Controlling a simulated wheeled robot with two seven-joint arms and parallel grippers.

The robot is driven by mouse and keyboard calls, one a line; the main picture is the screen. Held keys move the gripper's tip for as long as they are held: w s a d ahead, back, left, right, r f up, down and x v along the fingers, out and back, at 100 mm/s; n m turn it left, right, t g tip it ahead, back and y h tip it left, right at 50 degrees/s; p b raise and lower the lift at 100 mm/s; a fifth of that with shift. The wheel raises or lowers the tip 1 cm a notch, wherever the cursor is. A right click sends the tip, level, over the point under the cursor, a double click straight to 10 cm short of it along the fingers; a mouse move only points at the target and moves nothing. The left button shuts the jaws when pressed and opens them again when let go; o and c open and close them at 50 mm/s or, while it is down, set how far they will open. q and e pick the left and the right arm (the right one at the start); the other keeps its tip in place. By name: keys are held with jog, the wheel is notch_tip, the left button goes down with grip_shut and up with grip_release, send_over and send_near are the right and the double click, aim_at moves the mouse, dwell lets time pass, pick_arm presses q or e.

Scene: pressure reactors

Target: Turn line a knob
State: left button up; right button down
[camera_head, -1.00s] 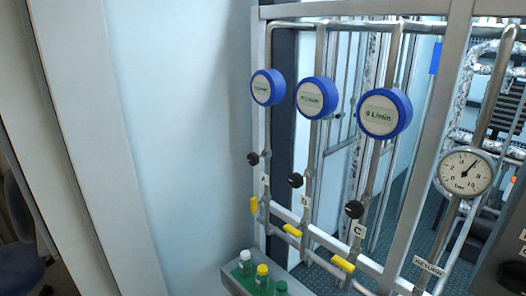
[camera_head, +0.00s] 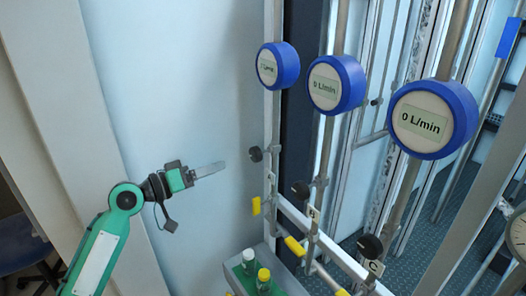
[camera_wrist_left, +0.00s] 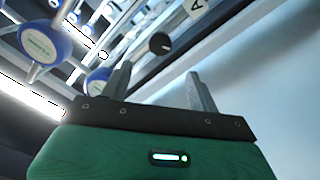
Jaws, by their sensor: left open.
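The line A knob (camera_head: 255,154) is a small round black knob on the leftmost vertical pipe, below a blue flow meter (camera_head: 277,66). In the left wrist view the black knob (camera_wrist_left: 160,43) shows just beyond the fingertips, beside a white tag with the letter A (camera_wrist_left: 196,6). My left gripper (camera_head: 222,167) comes in from the left, level with the knob and short of it in the picture. In the wrist view its two fingers (camera_wrist_left: 160,70) are apart with nothing between them. My right gripper is not in view.
Lines B and C have their own black knobs (camera_head: 300,188) (camera_head: 370,246) and blue meters (camera_head: 337,84) (camera_head: 434,118). Yellow handles (camera_head: 256,206) sit lower on the pipes. Bottles (camera_head: 263,279) stand in a tray below. The pale wall left of the pipes is free.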

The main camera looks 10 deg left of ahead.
aim_at(252, 155)
pick_arm(q)
jog(key=p+x, duration=0.4)
jog(key=x, duration=0.8)
jog(key=shift+w+d+p, duration=0.2)
jog(key=shift+w+p, duration=0.1)
jog(key=shift+p, duration=0.1)
jog(key=shift+w+d+f, duration=0.1)
jog(key=shift+w+d, duration=0.1)
jog(key=shift+d, duration=0.05)
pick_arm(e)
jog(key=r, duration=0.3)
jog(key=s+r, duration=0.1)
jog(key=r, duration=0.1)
pick_arm(q)
jog(key=shift+c, duration=0.4)
jog(key=c, duration=0.9)
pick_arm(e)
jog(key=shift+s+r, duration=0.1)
